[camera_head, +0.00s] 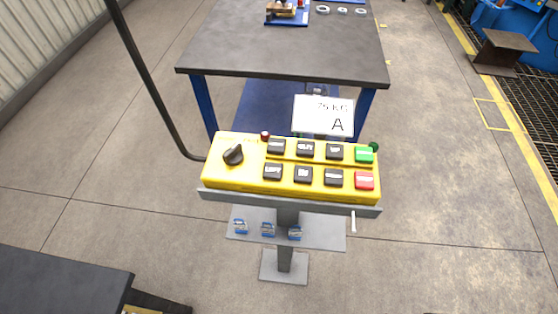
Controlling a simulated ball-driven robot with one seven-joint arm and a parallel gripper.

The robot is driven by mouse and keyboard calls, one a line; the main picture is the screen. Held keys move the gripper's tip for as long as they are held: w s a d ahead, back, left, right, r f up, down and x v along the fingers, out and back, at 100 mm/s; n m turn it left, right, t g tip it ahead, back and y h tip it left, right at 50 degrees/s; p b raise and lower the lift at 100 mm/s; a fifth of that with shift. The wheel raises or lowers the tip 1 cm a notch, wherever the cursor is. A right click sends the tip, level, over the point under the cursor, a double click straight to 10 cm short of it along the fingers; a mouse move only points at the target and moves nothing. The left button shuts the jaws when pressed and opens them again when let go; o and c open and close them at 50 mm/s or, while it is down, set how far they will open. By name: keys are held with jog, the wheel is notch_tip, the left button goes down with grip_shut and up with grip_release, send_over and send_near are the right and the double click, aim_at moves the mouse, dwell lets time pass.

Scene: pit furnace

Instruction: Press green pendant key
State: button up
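The yellow pendant box (214,178) lies tilted on a grey stand in the middle of the head view. Its green key (364,154) is at the right end of the upper row, directly above a red key (364,180). Several black keys (304,149) fill both rows to the left. A black rotary knob (233,153) is on the box's left side. A small dark green knob or lamp (374,147) sits just behind the green key, and a small red one (265,136) is at the back edge. My gripper is not in view.
A white card reading "A" (323,115) stands behind the box. A black cable (150,80) rises from its left. A dark-topped workbench (290,55) stands behind. Blue padlocks (267,229) are on the stand's lower shelf.

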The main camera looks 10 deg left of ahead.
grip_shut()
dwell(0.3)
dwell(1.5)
